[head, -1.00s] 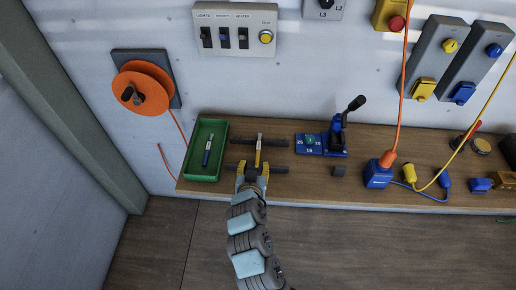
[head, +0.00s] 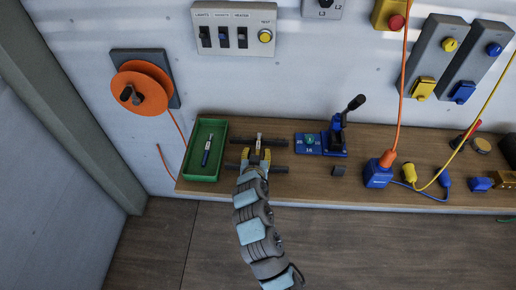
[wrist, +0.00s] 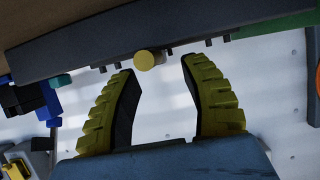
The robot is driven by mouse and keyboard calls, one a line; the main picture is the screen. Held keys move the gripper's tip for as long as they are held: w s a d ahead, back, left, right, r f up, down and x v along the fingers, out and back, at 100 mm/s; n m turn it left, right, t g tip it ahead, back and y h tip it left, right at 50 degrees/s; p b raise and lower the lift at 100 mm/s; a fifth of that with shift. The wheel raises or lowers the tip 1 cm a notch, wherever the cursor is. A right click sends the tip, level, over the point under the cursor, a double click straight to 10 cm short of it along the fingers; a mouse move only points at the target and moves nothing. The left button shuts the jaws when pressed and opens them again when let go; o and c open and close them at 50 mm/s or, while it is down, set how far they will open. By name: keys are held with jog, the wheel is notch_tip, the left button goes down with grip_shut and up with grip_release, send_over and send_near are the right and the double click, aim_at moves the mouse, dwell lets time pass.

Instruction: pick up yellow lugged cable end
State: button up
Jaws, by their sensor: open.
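The yellow lugged cable end (head: 258,143) lies on the bench rack, with its pale metal lug pointing toward the wall. In the wrist view its round yellow end (wrist: 147,60) faces me in front of a dark bar. My gripper (head: 254,156) is open, its yellow fingers over the rack and hiding most of the cable end in the head view. In the wrist view the fingertips (wrist: 157,66) stand either side of the yellow end, with gaps on both sides. I cannot tell how far the end reaches between them.
Two dark rack bars (head: 277,142) cross the bench. Bare bench (head: 300,190) lies in front.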

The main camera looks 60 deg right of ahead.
aim_at(258, 148)
jog(key=shift+x, duration=1.55)
grip_shut()
